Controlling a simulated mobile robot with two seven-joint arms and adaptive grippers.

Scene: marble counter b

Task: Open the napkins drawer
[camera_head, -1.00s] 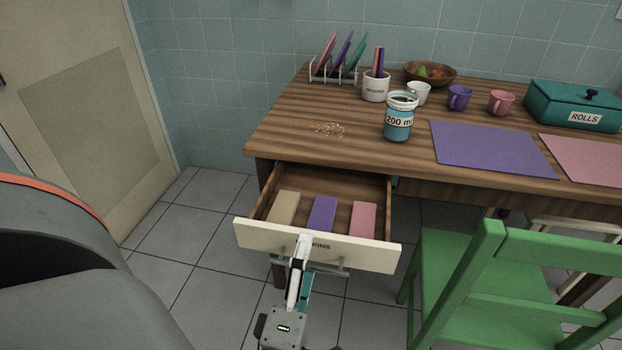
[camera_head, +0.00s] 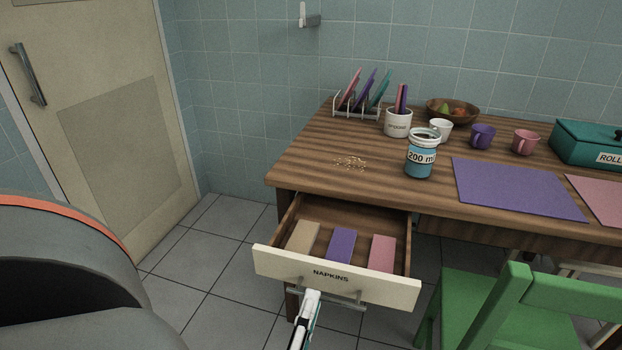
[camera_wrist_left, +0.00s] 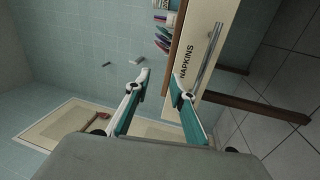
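The napkins drawer (camera_head: 335,279) stands pulled out from the left end of the wooden table, its cream front labelled NAPKINS. Inside lie a beige napkin (camera_head: 305,237), a purple napkin (camera_head: 341,245) and a pink napkin (camera_head: 381,253). A grey bar handle (camera_head: 345,301) runs along the drawer front. My left gripper (camera_head: 311,296) is just in front of and below the drawer front. In the left wrist view its fingers (camera_wrist_left: 160,85) are apart and empty, with the handle (camera_wrist_left: 207,56) beyond them, not between them. My right gripper is not in view.
A green chair (camera_head: 490,310) stands right of the drawer. Tiled floor left of the drawer is free.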

